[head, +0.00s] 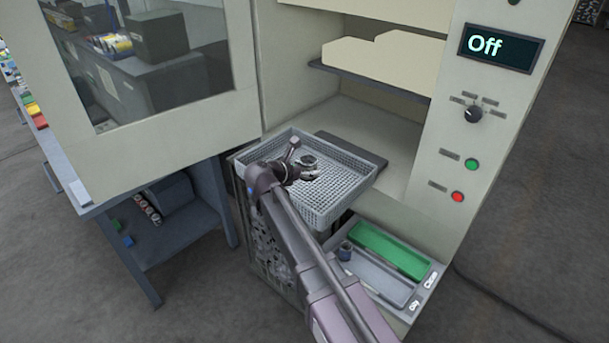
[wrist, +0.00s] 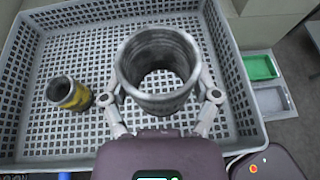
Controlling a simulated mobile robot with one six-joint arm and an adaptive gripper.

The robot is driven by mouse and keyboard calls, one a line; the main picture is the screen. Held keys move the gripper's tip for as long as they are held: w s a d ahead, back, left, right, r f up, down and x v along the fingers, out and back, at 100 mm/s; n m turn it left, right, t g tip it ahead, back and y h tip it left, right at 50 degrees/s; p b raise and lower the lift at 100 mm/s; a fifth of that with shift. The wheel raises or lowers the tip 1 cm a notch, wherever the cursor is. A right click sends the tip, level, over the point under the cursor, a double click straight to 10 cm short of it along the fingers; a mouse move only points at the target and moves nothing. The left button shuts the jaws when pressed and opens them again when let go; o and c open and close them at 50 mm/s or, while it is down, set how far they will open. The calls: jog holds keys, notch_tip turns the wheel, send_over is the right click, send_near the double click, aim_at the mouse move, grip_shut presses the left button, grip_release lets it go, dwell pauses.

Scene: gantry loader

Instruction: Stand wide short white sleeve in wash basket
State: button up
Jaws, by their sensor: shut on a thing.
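A wide, short grey-white sleeve (wrist: 160,102) with a ribbed, dirty-looking surface stands upright, its open end up, between the fingers of my gripper (wrist: 161,97). The fingers close on it from both sides. In the head view the sleeve (head: 308,161) is over the inside of the grey mesh wash basket (head: 365,182), with my gripper (head: 301,172) around it. The basket's perforated floor and walls also fill much of the wrist view (wrist: 60,30). Whether the sleeve's foot touches the basket floor is hidden.
A narrower sleeve with a yellow band (wrist: 68,94) is in the basket, left of the held one. A green tray (head: 390,249) and a grey tray (head: 375,276) with a small dark part lie below the basket at right. The open washer door (head: 180,125) stands at left.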

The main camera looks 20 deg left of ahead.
jog(key=shift+w+a, duration=0.2)
jog(key=shift+w, duration=0.05)
jog(key=shift+w+a+f+b, duration=0.2)
jog(key=shift+w+f+b, duration=0.05)
jog(key=shift+f+b, duration=1.55)
jog(key=shift+f+b, duration=0.6)
jog(key=o, duration=1.2)
jog(key=shift+s, duration=0.1)
jog(key=shift+c, duration=0.2)
jog(key=shift+r, duration=0.1)
